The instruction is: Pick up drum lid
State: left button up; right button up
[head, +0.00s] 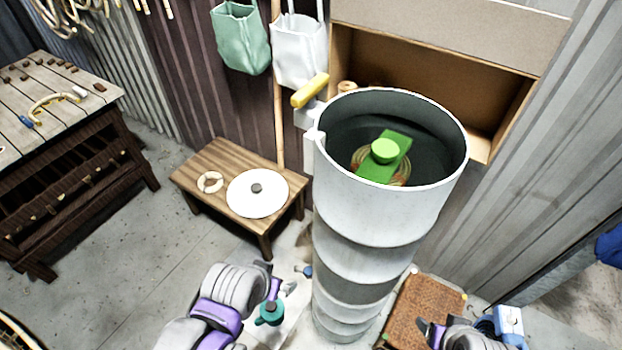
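The drum lid (258,195) is a flat white disc with a small dark knob. It lies on a low wooden table (208,164), left of a tall pale grey drum (375,215). The drum is open at the top. A green piece (390,158) with a round top shows inside it. My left gripper (284,290) is in front of the table, below the lid in the picture and apart from it. My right gripper (428,335) is at the bottom edge, right of the drum. Both are small and partly hidden, so their finger openings are unclear.
A wooden ring (210,182) lies beside the lid. A teal item (270,313) is close to my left gripper. A brown woven-topped stand (425,308) is right of the drum. A workbench (55,110) stands at left. Floor between the workbench and low table is clear.

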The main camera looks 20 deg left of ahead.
aim_at(259, 193)
jog(key=j+u, duration=0.35)
jog(key=j, duration=1.15)
jog(key=i+j+u, duration=0.15)
jog(key=j, duration=0.25)
jog(key=i+j+u, duration=0.1)
jog(key=i+j, duration=0.25)
jog(key=i+j+u, duration=0.15)
jog(key=j, duration=0.3)
jog(key=i, duration=0.1)
